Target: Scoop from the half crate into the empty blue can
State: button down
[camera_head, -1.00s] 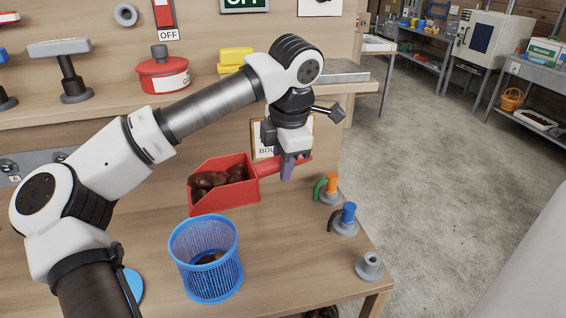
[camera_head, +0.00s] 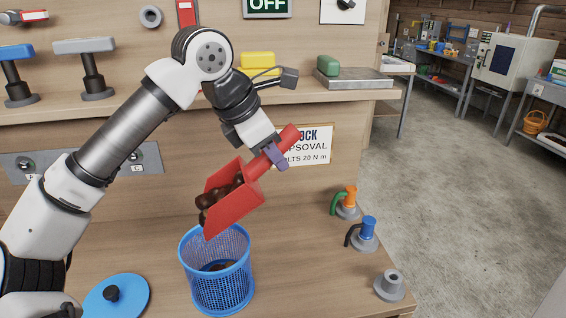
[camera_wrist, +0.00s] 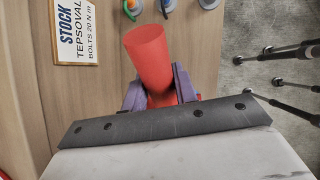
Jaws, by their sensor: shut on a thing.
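My gripper (camera_head: 277,156) is shut on the handle of a red scoop (camera_head: 236,208). The scoop is tilted, its open mouth facing down and left, just above the rim of the blue mesh can (camera_head: 218,290). Brown chestnuts (camera_head: 222,198) sit in the scoop's mouth, some at its lower lip. The can stands upright and uncovered on the bench, with some dark brown matter low inside. In the wrist view the red handle (camera_wrist: 150,52) lies between the purple fingers (camera_wrist: 158,88); the scoop's pan is hidden there. I see no half crate.
A blue lid (camera_head: 116,296) with a black knob lies on the bench left of the can. Orange (camera_head: 347,203) and blue (camera_head: 366,233) handled pieces and a grey cone (camera_head: 390,284) stand at the right edge. A shelf (camera_head: 320,100) runs behind.

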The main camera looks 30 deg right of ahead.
jog(key=shift+w+a+r+g+h+b, duration=0.15)
jog(key=shift+w+a+r+h+b, duration=0.1)
jog(key=shift+a+r+h, duration=0.4)
jog(key=shift+w+a+r+g+h+b, duration=0.1)
jog(key=shift+w+a+r+h+b, duration=0.2)
jog(key=shift+a, duration=0.5)
jog(key=shift+w+a+r+g+h+b, duration=0.2)
jog(key=shift+a+r+h, duration=0.3)
jog(key=shift+a+h, duration=0.2)
jog(key=shift+w+a+r+n+g+h+b, duration=0.15)
jog(key=shift+w+a+r+h+b, duration=0.15)
jog(key=shift+a+h, duration=0.3)
jog(key=shift+w+a+r+n+h+b, duration=0.1)
jog(key=shift+a+r+h+b, duration=0.25)
jog(key=shift+a, duration=0.5)
jog(key=shift+w+a+r+n+g+h+b, duration=0.1)
jog(key=shift+w+a+r+n+h+b, duration=0.05)
jog(key=shift+a+r+h, duration=0.45)
jog(key=shift+a+f, duration=0.1)
